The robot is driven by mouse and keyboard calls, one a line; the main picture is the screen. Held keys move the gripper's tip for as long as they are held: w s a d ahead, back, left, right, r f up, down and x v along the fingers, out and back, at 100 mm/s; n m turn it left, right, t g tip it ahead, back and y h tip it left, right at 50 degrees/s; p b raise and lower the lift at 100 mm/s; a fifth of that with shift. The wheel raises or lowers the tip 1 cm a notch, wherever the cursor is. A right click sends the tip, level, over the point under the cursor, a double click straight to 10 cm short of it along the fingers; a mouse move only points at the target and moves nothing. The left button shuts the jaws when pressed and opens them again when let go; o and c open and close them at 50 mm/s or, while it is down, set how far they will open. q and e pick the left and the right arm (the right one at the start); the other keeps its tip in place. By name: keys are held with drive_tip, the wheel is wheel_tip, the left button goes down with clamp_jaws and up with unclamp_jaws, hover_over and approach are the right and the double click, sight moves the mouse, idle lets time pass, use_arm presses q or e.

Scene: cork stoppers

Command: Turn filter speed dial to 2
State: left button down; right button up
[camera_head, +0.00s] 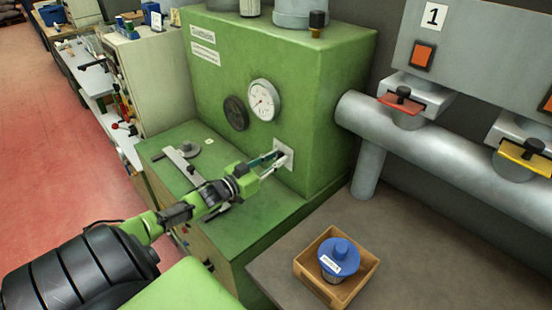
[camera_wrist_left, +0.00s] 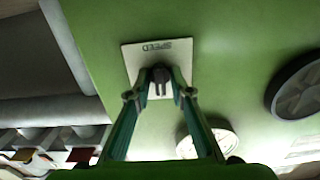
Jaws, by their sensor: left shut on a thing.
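The filter speed dial (camera_wrist_left: 160,76) is a small dark knob on a square white plate (camera_wrist_left: 182,56) marked SPEED, which appears upside down in the left wrist view. The plate (camera_head: 287,152) sits low on the front of the green machine in the head view. My left gripper (camera_head: 277,158) reaches it from the left. In the left wrist view its two fingers (camera_wrist_left: 160,92) are on either side of the knob and shut on it. The fingers hide part of the dial, and I cannot read its setting. My right gripper is not in view.
Above the dial are a white gauge (camera_head: 263,100) and a dark round disc (camera_head: 235,113). A green ledge (camera_head: 240,229) lies under my left arm. A wooden box (camera_head: 352,291) with a blue-capped item stands at the front right. Grey pipes (camera_head: 440,145) run to the right.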

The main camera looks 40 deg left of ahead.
use_arm(q)
drive_tip(key=shift+f, duration=0.1)
idle(0.5)
drive_tip(key=c, duration=2.1)
unclamp_jaws()
drive_tip(key=shift+c, duration=0.2)
drive_tip(key=shift+s, duration=0.6)
drive_tip(key=s+a, duration=0.1)
drive_tip(key=s, duration=1)
drive_tip(key=shift+w, duration=0.1)
